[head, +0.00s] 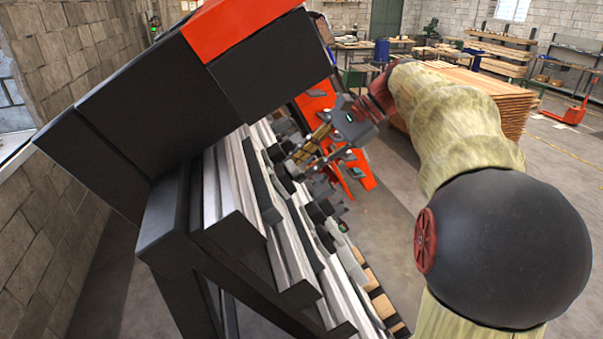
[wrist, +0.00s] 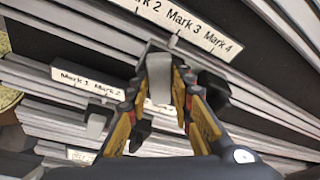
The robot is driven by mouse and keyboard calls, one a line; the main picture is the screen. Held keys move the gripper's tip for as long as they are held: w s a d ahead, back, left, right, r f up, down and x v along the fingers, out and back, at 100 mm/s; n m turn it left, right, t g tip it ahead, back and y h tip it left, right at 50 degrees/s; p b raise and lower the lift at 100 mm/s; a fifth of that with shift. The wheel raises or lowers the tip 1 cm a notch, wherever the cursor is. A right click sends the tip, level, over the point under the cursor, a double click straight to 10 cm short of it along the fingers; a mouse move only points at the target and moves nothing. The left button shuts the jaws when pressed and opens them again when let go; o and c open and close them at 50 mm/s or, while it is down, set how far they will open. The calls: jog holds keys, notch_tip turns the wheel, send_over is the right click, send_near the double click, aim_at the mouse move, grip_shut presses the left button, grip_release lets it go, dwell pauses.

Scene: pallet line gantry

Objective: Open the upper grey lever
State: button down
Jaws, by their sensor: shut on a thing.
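A grey lever (wrist: 160,78) stands out from the upper label strip (wrist: 185,27), which reads Mark 2, Mark 3, Mark 4. My gripper (wrist: 162,88) is shut on this lever, with a yellow-and-black finger on either side of it. A second grey lever (wrist: 97,122) sits at the lower strip (wrist: 88,80), marked Mark 1 and Mark 2, to the left of the fingers. In the head view my gripper (head: 312,146) is at the sloping rack face, where the fingers partly hide the levers.
A black lever (wrist: 213,88) stands just right of my fingers, and another black lever (wrist: 140,132) is below, partly behind the left finger. The dark machine housing with a red top (head: 225,35) overhangs the rack. Stacked boards (head: 480,95) stand in the background.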

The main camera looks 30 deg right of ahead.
jog(key=n+b, duration=0.2)
jog(key=n+t+b, duration=0.1)
jog(key=n+b, duration=0.1)
jog(key=n+t+b, duration=0.1)
jog(key=n+b, duration=0.1)
jog(key=b, duration=0.1)
jog(key=shift+s+f+n+y, duration=0.25)
jog(key=shift+f+n+y, duration=0.1)
jog(key=shift+n+y, duration=0.05)
dwell(0.4)
jog(key=c, duration=1.6)
grip_release()
jog(key=shift+r, duration=0.1)
jog(key=shift+o, duration=0.2)
jog(key=shift+d, duration=0.1)
jog(key=v, duration=1.2)
jog(key=shift+s, duration=0.1)
